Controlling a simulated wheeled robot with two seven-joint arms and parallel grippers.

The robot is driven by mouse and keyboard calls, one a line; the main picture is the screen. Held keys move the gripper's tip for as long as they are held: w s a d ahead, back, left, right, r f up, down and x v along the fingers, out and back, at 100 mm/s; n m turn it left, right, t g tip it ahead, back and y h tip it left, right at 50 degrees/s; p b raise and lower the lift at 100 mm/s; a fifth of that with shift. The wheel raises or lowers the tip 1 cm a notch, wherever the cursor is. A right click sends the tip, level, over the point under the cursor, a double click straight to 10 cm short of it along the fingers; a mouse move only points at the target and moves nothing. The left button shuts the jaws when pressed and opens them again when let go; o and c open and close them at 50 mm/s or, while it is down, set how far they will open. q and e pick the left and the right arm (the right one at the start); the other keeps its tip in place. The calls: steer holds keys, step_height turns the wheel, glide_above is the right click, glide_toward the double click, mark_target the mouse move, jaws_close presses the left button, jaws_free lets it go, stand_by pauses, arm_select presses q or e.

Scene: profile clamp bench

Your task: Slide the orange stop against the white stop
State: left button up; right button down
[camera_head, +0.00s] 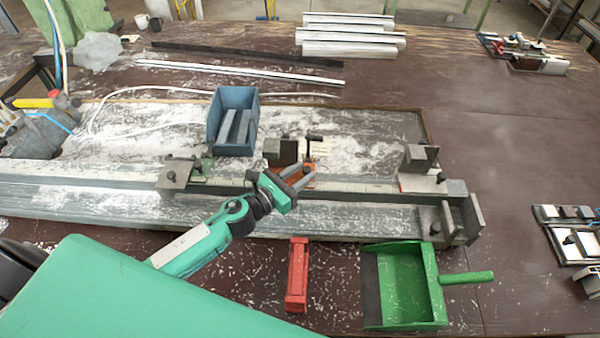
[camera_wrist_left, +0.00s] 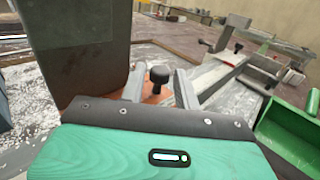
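The orange stop (camera_head: 309,168), with a black knob on top, sits on the long metal rail (camera_head: 350,191) near the middle of the bench. It also shows in the left wrist view (camera_wrist_left: 153,98), partly hidden by my fingers. A stop with a whitish base, likely the white stop (camera_head: 416,183), stands farther right on the rail; the two are well apart. My left gripper (camera_head: 303,174) reaches the orange stop with fingers spread. In the left wrist view its fingertips (camera_wrist_left: 160,86) lie on either side of the knob; I cannot tell whether they touch it. My right gripper is out of view.
A blue bin (camera_head: 232,108) holding grey bars stands behind the rail. A red block (camera_head: 297,275) and a green dustpan (camera_head: 407,285) lie in front. A metal clamp (camera_head: 458,222) stands at the rail's right end. The rail between the stops looks clear.

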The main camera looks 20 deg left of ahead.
mark_target(334, 185)
arm_select(q)
steer(key=shift+c, duration=0.4)
jaws_close()
steer(key=d, duration=0.3)
steer(key=w+d+p, duration=0.1)
steer(key=d, duration=0.1)
steer(key=w+d, duration=0.1)
steer(key=d, duration=0.2)
steer(key=shift+w+d+p, duration=0.25)
steer(key=shift+d+p, duration=0.05)
steer(key=shift+d, duration=0.05)
steer(key=shift+o, duration=0.4)
jaws_free()
steer(key=shift+s+a, duration=0.1)
